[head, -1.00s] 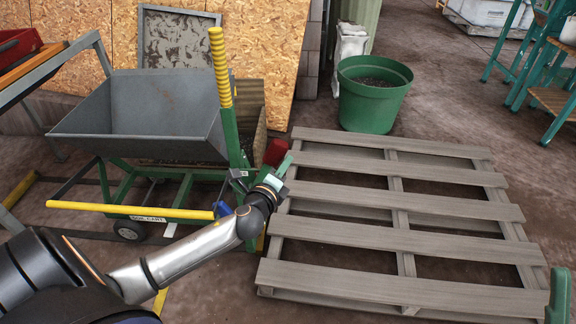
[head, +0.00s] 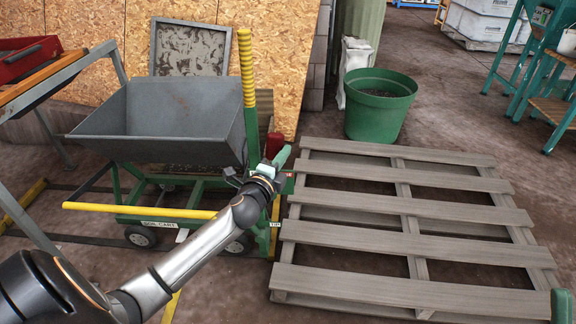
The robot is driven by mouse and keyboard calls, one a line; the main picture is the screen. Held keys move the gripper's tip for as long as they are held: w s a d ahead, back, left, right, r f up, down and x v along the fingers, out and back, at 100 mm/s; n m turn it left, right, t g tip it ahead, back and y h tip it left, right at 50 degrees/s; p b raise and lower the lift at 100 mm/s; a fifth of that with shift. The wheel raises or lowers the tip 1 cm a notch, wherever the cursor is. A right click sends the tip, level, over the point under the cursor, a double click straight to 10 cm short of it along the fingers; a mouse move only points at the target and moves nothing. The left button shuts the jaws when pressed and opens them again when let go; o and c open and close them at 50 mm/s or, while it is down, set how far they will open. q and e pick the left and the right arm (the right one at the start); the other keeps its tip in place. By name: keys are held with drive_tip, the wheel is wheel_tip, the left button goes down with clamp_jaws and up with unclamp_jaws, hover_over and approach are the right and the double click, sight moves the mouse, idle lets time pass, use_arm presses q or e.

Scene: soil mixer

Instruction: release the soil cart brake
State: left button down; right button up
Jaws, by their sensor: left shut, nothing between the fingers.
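The soil cart has a grey hopper (head: 165,115) on a green wheeled frame, with a white "SOIL CART" label (head: 159,223). A tall post with a ribbed yellow grip (head: 246,68) stands at its right side, and a yellow bar (head: 130,210) runs along its front. A small pale piece (head: 182,235) shows between the two front wheels; I cannot tell which part is the brake. My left gripper (head: 283,157) is shut and empty, in front of the cart's right end. My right gripper (head: 561,304) shows only as a green tip at the lower right edge; its jaws are hidden.
A slatted wooden pallet (head: 400,233) lies right of the cart. A green pot (head: 377,105) stands behind it. A red tray (head: 28,58) sits on a rack at the left. Teal-legged benches (head: 515,75) stand at the far right.

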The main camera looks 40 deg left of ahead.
sight(256, 153)
use_arm(q)
drive_tip(key=shift+s+a+f+n+t+y+b, duration=0.15)
drive_tip(key=shift+s+a+n+t+b, duration=0.15)
drive_tip(key=shift+s+a+n+b, duration=0.7)
drive_tip(key=shift+s+a+n+t+y+b, duration=0.25)
drive_tip(key=shift+s+a+n, duration=0.35)
drive_tip(key=shift+a+n, duration=0.85)
drive_tip(key=shift+s+a+f+n+t+y+b, duration=0.1)
drive_tip(key=shift+s+a+n+t+b, duration=0.3)
drive_tip(key=shift+s+a+n, duration=0.85)
use_arm(e)
drive_tip(key=shift+m, duration=0.3)
drive_tip(key=shift+w+a+f, duration=0.1)
drive_tip(key=shift+a+f, duration=0.05)
drive_tip(key=shift+f, duration=0.85)
drive_tip(key=shift+a+f, duration=0.15)
drive_tip(key=shift+f, duration=0.85)
use_arm(q)
drive_tip(key=shift+w+a+m, duration=0.4)
drive_tip(key=shift+w+d+r, duration=0.1)
drive_tip(key=shift+r, duration=0.05)
use_arm(e)
drive_tip(key=shift+r, duration=0.2)
